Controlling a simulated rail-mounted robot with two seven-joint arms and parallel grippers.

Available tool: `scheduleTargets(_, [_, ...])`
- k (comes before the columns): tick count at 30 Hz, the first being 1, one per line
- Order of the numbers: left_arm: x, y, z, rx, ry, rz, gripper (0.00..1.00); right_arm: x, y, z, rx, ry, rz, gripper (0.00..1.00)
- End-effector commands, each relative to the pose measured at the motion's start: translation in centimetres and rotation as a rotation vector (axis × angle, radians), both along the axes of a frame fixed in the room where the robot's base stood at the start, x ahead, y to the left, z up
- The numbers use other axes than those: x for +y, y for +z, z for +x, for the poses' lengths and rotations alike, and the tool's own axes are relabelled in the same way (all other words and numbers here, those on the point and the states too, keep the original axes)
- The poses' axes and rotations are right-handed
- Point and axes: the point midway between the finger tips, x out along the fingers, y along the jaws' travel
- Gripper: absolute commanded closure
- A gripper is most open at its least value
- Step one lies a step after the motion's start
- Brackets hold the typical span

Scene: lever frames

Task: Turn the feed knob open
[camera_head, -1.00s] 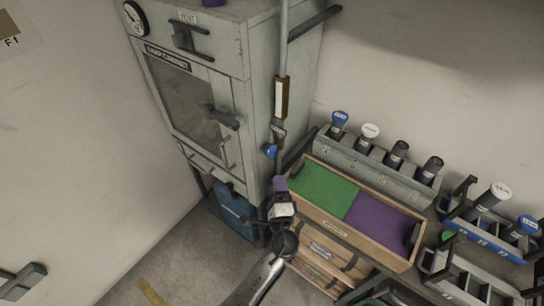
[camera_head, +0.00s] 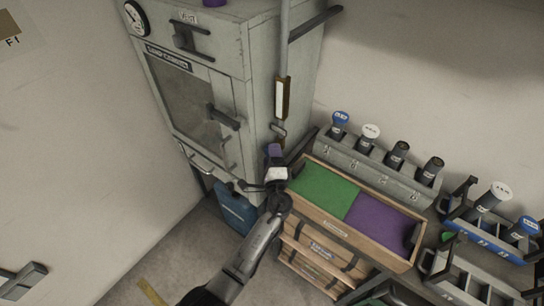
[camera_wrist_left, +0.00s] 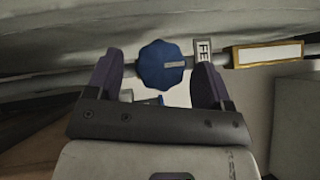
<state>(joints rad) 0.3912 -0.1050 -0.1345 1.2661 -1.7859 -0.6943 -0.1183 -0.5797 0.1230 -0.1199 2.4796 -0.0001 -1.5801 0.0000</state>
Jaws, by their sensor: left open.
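The feed knob (camera_wrist_left: 161,65) is blue with a scalloped rim and sits on a pipe (camera_wrist_left: 220,58). In the head view my left gripper (camera_head: 274,152) is at the pipe beside the grey cabinet (camera_head: 262,75) and hides the knob. My right gripper is not in view.
A wooden crate (camera_head: 335,229) with green and purple sections stands right of the gripper. Behind it is a grey rack (camera_head: 372,172) of several capped levers. A blue container (camera_head: 236,208) is below the cabinet.

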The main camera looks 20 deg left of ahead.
Motion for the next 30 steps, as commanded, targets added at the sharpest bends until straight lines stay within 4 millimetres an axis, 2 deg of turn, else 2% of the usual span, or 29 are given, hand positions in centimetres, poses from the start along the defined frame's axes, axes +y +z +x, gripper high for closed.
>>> scheduleTargets(4, [0.0,0.0,0.0,0.0,0.0,0.0,0.28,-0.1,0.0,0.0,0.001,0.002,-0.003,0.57])
scheduleTargets(19, [0.0,0.0,0.0,0.0,0.0,0.0,0.75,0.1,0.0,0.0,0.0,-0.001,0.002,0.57])
scheduleTargets(30, [-0.1,0.5,0.0,0.02,0.0,-0.089,0.75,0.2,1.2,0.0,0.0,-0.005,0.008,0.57])
